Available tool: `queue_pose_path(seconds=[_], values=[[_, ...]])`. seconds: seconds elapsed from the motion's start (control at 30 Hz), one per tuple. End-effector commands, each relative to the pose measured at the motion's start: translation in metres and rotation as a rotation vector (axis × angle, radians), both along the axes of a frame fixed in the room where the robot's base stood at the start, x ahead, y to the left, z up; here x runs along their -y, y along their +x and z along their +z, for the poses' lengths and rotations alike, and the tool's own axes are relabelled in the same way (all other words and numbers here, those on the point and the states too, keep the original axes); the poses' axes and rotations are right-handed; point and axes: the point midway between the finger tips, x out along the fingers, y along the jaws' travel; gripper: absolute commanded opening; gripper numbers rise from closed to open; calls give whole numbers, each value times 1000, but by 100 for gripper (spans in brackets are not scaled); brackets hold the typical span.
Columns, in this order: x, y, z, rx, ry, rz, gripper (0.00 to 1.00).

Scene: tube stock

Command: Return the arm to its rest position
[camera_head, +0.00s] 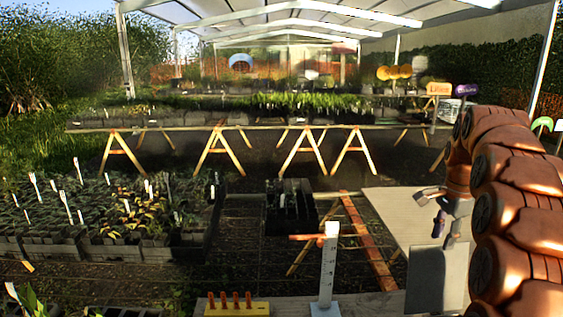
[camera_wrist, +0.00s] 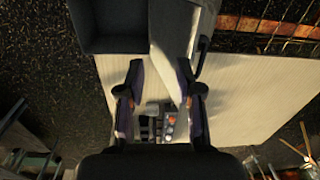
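My arm, in copper-coloured segments, rises along the right side of the head view. My gripper (camera_head: 431,212) hangs at its end above a pale tabletop (camera_head: 385,204), with its fingers apart. In the wrist view my gripper (camera_wrist: 160,72) has its two dark fingers spread wide. Nothing is held between them; the pale tabletop (camera_wrist: 240,95) shows below the gap. How high the fingers are above the tabletop is hard to tell.
A dark grey open bin (camera_wrist: 115,44) lies beyond the fingertips. A yellow block with red pegs (camera_head: 237,309) and a white upright scale (camera_head: 327,262) stand at the front. A black crate (camera_head: 290,222) and plant trays (camera_head: 105,247) lie left.

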Motion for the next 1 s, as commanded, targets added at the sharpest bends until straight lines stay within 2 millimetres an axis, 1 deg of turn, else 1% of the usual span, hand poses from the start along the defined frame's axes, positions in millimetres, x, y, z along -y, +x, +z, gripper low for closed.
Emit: queue_pose_path(seconds=[0.17,0.37,0.57,0.67,0.87,1.0], values=[[-18,-12,2,-7,1,76,35],[-47,-35,3,-23,6,203,35],[-88,-75,2,-42,8,398,35],[-107,-99,-1,-57,13,498,35],[-141,-149,-12,-79,17,694,35],[-161,-188,-22,-96,24,828,35]])
